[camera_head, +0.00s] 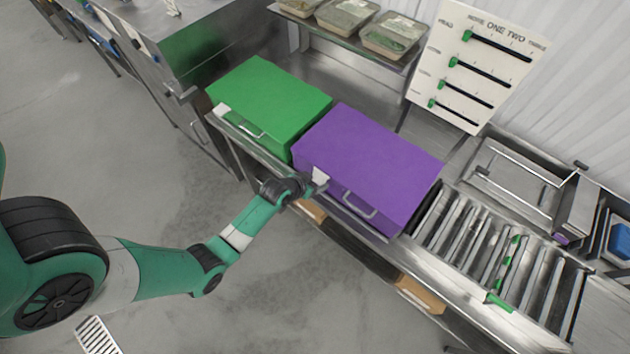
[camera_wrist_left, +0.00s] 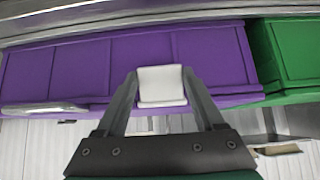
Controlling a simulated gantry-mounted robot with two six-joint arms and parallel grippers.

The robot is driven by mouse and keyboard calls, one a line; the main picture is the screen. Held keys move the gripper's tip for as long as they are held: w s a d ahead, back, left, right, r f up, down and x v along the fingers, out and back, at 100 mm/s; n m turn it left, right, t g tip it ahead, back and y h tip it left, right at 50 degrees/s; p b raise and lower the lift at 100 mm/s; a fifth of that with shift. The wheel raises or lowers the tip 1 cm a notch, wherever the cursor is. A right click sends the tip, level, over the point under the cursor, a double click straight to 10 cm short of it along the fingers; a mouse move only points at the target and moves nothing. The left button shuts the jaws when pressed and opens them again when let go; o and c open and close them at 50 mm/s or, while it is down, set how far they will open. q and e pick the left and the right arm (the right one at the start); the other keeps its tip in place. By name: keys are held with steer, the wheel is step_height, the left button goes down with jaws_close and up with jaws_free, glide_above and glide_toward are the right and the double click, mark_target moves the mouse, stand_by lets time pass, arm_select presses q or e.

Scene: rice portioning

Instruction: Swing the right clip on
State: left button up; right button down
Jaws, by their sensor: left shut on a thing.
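A purple box (camera_head: 375,160) with a closed lid stands on the steel counter, its front handle facing my side. A white clip (camera_head: 320,175) sits on its front near the end beside the green box; it also shows in the left wrist view (camera_wrist_left: 161,85). My left gripper (camera_head: 315,186) is at this clip, with one finger on each side of it, shut on it. The fingers partly cover the clip's lower part in the head view. Whether the clip is fully engaged, I cannot tell. My right gripper is not in view.
A green box (camera_head: 268,98) stands close beside the purple one. A roller conveyor (camera_head: 490,255) with green marks runs off to the right. Food trays (camera_head: 345,15) sit on a shelf behind, near a slider board (camera_head: 478,65). The floor in front is clear.

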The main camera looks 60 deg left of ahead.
arm_select(q)
steer(key=shift+w, duration=0.15)
steer(key=shift+w+a+f, duration=0.1)
steer(key=shift+w+a, duration=0.05)
steer(key=shift+w, duration=0.1)
steer(key=shift+w+a, duration=0.1)
steer(key=shift+w, duration=0.1)
stand_by(0.3)
steer(key=shift+w+a+f+b, duration=0.15)
steer(key=shift+f+b, duration=0.05)
steer(key=shift+b, duration=0.35)
